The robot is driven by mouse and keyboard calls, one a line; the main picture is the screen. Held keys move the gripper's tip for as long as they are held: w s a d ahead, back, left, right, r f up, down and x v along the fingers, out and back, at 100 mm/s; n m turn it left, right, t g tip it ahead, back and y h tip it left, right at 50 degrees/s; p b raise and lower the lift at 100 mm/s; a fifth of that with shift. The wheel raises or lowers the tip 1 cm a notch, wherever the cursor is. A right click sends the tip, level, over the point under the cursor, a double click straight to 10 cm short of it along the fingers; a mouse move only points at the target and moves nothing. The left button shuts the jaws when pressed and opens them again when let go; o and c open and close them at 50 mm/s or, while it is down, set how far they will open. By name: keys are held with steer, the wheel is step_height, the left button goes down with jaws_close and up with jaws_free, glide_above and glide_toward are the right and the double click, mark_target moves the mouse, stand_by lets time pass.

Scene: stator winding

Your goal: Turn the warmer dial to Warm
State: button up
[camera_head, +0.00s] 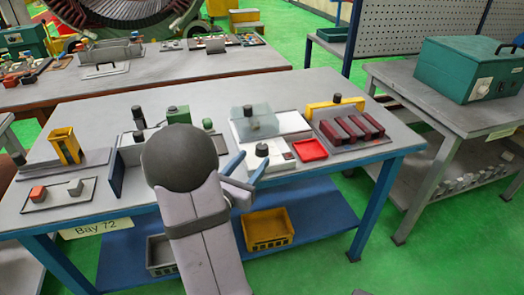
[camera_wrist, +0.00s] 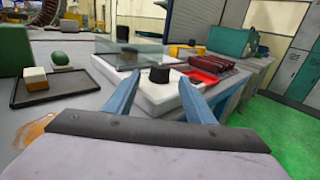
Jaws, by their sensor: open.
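A black dial (camera_head: 262,150) stands on a small white unit (camera_head: 274,161) near the front of the bench; I take it for the warmer dial. In the wrist view the black dial (camera_wrist: 159,73) sits on the white unit (camera_wrist: 160,92), between and beyond my blue fingertips. My gripper (camera_head: 248,166) is open and empty, with its fingers just in front of the dial. It also shows in the wrist view (camera_wrist: 159,80). I see no clear gap closed between fingers and dial, and cannot tell if they touch. The dial's marks are too small to read.
Behind the dial is a clear cover (camera_head: 254,124) over another black knob. To the right are a red tray (camera_head: 310,150) and a rack of dark red blocks (camera_head: 352,128). A dark tray (camera_wrist: 55,88) with a small block lies left in the wrist view.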

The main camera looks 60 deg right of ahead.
mark_target(259, 152)
steer(key=shift+w+d+p, duration=0.1)
steer(key=shift+d+p, duration=0.45)
steer(key=shift+d, duration=2.95)
steer(key=c, duration=1.1)
